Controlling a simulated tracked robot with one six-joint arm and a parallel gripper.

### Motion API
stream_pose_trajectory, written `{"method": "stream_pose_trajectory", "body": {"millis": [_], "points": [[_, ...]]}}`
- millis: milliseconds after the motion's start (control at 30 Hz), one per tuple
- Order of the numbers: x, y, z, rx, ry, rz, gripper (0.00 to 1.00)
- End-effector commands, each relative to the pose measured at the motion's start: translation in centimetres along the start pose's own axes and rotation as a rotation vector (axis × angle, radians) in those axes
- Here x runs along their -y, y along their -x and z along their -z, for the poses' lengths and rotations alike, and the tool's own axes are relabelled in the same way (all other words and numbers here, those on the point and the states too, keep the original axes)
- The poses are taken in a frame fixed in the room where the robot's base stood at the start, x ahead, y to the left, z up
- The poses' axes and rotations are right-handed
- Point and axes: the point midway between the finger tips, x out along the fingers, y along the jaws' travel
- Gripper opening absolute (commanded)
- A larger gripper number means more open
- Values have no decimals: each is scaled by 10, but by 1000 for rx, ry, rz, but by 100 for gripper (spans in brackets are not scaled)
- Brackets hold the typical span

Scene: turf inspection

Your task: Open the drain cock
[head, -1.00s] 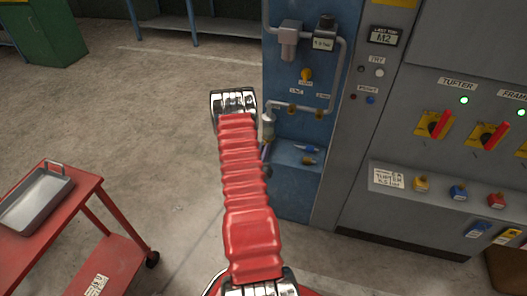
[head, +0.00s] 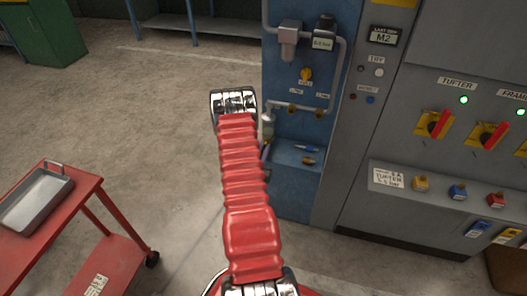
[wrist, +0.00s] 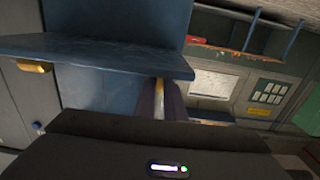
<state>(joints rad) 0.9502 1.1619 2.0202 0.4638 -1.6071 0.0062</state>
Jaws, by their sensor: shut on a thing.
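The blue panel (head: 290,190) carries grey pipework with brass fittings. A pale filter bowl (head: 267,127) hangs at the pipe's lower left, just right of my arm. The drain cock is not clear in the head view, where my red-sleeved arm covers the area below the bowl. In the wrist view my gripper (wrist: 160,103) shows as two dark fingers rising from a black body. They are shut on a narrow brass-and-pale piece (wrist: 159,86), seemingly the drain cock, under a blue ledge (wrist: 95,52). I cannot tell how far the cock is turned.
A grey cabinet with red-handled switches (head: 436,124) stands right. A red cart (head: 85,187) with a metal tray (head: 36,200) stands left. Open floor lies between.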

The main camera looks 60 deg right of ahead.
Motion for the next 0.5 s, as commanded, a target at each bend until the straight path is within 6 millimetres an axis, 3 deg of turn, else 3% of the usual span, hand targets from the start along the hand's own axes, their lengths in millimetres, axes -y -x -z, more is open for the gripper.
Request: {"method": "stream_pose_trajectory", "body": {"millis": [333, 367, 500], "points": [[0, 0, 0, 1, -13, 0, 0], [0, 0, 0, 1, -12, 0, 11], [0, 0, 0, 0, -12, 0, 17]]}}
